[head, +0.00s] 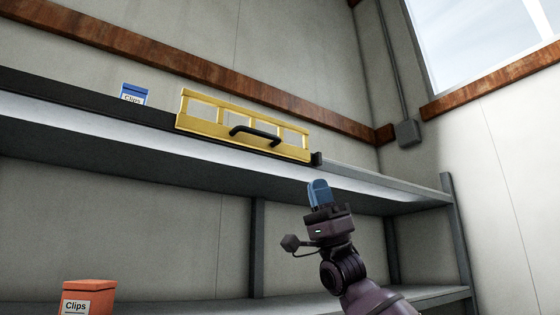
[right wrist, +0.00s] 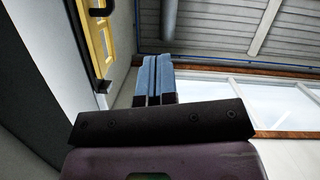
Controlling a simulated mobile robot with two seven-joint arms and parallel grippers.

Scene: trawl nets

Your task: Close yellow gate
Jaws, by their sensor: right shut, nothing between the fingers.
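The yellow gate (head: 200,121) is a framed panel with a black handle (head: 256,134), at the front edge of the upper shelf in the head view. A black rail runs along the shelf edge to its left, and a small black block (head: 317,159) sits at its right end. The gate also shows at the upper left of the right wrist view (right wrist: 97,45). My right gripper (head: 319,190) has blue fingers pointing up, below and right of the gate and apart from it. Its fingers (right wrist: 153,78) are together and empty. My left gripper is not in view.
A blue Clips box (head: 133,94) stands on the upper shelf left of the gate. An orange Clips box (head: 88,298) is on the lower shelf at the bottom left. A grey shelf post (head: 457,240) stands at the right. The upper shelf right of the gate looks bare.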

